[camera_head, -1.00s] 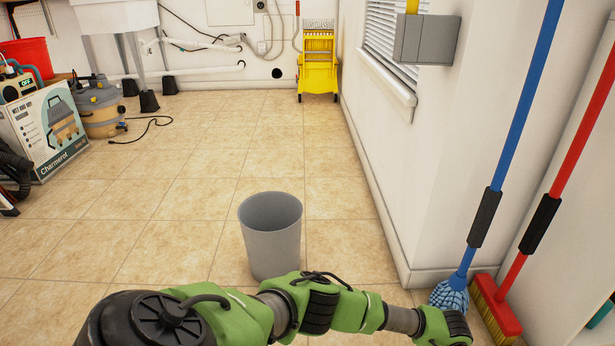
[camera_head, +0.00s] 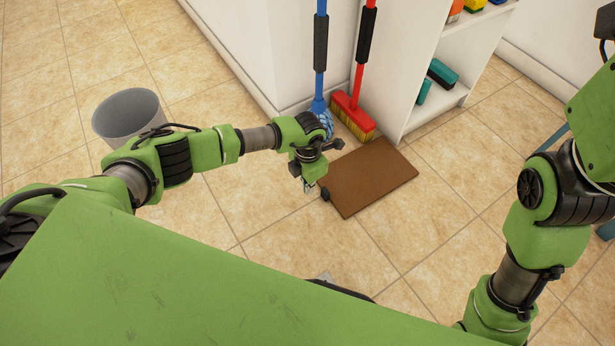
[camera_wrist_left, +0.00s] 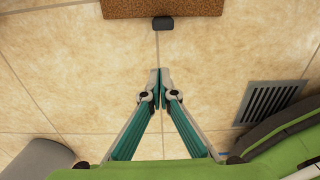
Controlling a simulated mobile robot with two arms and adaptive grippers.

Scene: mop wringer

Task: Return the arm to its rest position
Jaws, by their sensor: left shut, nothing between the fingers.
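My left gripper (camera_head: 308,187) points down over the tiled floor in the head view, beside the near left corner of a brown mat (camera_head: 368,177). In the left wrist view its two teal-sided fingers (camera_wrist_left: 160,75) meet at the tips with nothing between them. The mat's edge (camera_wrist_left: 165,8) shows at the top of that view, apart from the fingertips. My right arm comes in at the right of the head view, but its gripper is out of the picture.
A grey bin (camera_head: 128,115) stands behind my left arm. A blue mop (camera_head: 320,60) and a red broom (camera_head: 350,112) lean by the wall corner. A white shelf (camera_head: 445,97) stands beyond the mat. A floor vent (camera_wrist_left: 268,103) shows in the wrist view. Floor right of the mat is clear.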

